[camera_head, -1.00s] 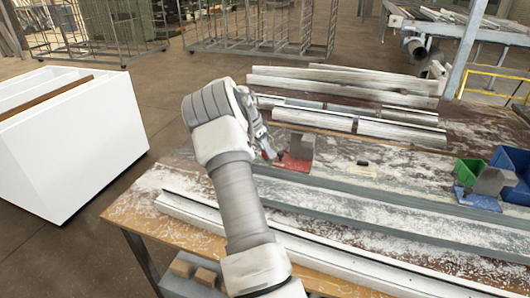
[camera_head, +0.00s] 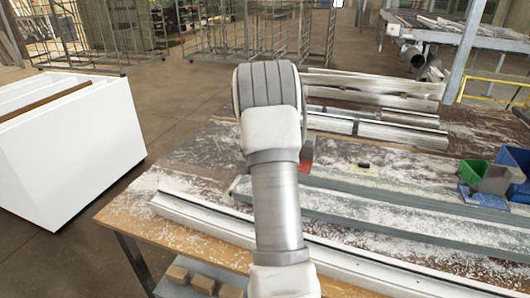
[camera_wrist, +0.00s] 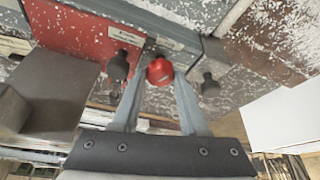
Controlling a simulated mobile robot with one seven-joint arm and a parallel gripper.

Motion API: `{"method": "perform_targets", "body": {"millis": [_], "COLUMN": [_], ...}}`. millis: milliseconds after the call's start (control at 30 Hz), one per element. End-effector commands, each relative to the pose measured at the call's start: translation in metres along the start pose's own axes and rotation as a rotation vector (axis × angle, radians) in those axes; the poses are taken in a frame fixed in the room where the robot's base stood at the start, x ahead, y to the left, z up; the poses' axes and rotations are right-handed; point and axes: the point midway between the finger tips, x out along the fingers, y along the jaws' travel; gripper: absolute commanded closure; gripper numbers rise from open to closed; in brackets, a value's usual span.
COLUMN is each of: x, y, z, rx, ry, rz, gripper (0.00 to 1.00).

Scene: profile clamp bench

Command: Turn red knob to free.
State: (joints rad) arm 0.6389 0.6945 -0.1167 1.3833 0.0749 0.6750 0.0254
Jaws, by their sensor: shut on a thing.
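In the wrist view the red knob (camera_wrist: 160,71) is round and sits between the tips of my gripper (camera_wrist: 158,80). The two grey fingers are closed on it from both sides. Behind it is the clamp fixture with a red plate (camera_wrist: 75,30) and a small light label (camera_wrist: 124,35). A black knob (camera_wrist: 118,66) is left of the red one and another black knob (camera_wrist: 209,86) is to its right. In the head view my arm hides the gripper and the red knob. Only a slice of the red fixture (camera_head: 306,158) shows beside the arm.
The workbench (camera_head: 200,215) is strewn with white chips. A long white profile (camera_head: 350,255) lies along its front, and more profiles (camera_head: 400,132) lie at the back. Blue and green bins (camera_head: 512,160) stand at the right. A white cabinet (camera_head: 75,150) stands left of the bench.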

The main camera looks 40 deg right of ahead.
Motion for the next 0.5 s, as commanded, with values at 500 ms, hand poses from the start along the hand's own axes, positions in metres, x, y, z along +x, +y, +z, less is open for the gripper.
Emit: {"method": "perform_targets", "body": {"millis": [500], "x": [0.0000], "y": [0.0034], "z": [-0.0009], "rx": [-0.351], "ry": [0.001], "rz": [-0.146], "gripper": [1.00]}}
